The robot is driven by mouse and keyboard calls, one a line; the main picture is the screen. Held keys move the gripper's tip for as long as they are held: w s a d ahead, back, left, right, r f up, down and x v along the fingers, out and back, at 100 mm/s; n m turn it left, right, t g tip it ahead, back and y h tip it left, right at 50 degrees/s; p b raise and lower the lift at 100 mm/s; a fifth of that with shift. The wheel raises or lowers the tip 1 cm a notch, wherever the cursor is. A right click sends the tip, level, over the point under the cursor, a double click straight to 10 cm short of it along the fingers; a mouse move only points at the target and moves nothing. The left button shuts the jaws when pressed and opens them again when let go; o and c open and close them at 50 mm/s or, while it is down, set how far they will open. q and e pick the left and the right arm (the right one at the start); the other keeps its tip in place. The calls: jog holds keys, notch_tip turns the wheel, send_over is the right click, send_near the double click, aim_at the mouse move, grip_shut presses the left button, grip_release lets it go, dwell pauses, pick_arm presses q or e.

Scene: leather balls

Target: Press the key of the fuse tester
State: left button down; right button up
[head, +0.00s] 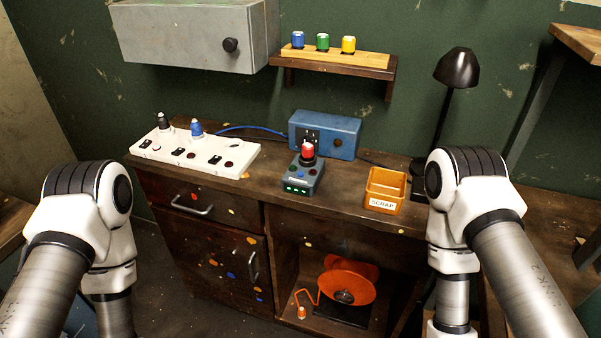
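The fuse tester (302,179) looks to be the small grey-blue box in the middle of the worktop. A red-topped fuse (308,153) stands upright on its top. Several small green lights glow on its front. Which of its small details is the key is too small to tell. My two white arms stand left and right of the worktop, with their lower links running down out of the picture. Neither gripper is in view.
A white power strip (246,163) holds a dark-and-white fuse (163,121) and a blue fuse (196,128). A blue socket box (343,133) stands behind the tester. An orange scrap bin (384,189) and black lamp (456,70) stand right. Blue, green and yellow fuses stand on the shelf (337,58).

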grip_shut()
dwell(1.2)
